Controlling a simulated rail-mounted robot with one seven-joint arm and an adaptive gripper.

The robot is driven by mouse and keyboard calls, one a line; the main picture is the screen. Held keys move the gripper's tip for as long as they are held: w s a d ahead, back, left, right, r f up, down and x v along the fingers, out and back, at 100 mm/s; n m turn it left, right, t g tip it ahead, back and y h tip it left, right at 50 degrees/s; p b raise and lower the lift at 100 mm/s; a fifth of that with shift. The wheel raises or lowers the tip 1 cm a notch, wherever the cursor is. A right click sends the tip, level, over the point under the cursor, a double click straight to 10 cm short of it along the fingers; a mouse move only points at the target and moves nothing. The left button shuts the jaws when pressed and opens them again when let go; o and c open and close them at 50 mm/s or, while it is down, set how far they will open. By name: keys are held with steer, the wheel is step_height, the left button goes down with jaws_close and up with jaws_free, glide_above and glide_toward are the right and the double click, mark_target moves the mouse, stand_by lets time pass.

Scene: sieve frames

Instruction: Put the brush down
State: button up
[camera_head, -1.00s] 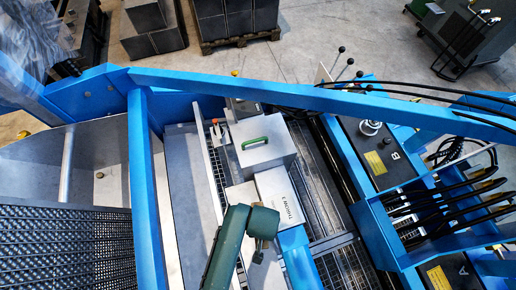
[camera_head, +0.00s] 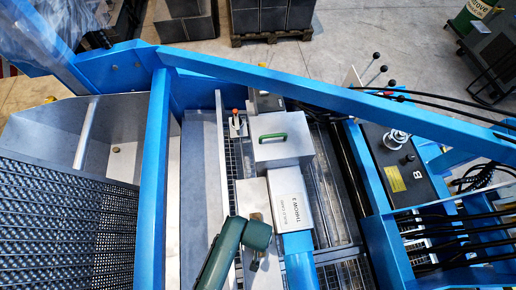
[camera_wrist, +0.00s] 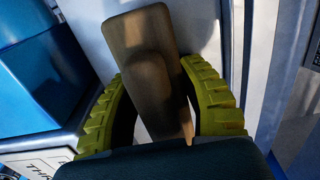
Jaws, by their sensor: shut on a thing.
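In the wrist view my gripper (camera_wrist: 165,95), with ribbed yellow-green fingers, is shut on the brush (camera_wrist: 138,45). The brush shows as a flat brown wooden body with a narrower part between the fingers; its bristles are hidden. Pale grey metal surfaces lie behind it, and I cannot tell whether the brush touches them.
In the head view a white labelled box (camera_head: 292,200) lies beside a dark green tubular part (camera_head: 225,250). A grey box with a green handle (camera_head: 282,143) stands above. A lever with an orange knob (camera_head: 236,124) is nearby. A blue beam (camera_head: 335,97) crosses the machine.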

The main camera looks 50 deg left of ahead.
steer(key=o, duration=1.2)
steer(key=shift+f, duration=0.1)
steer(key=shift+c, duration=0.2)
step_height(320, 180, up, 12)
steer(key=p, duration=0.3)
steer(key=shift+s, duration=0.1)
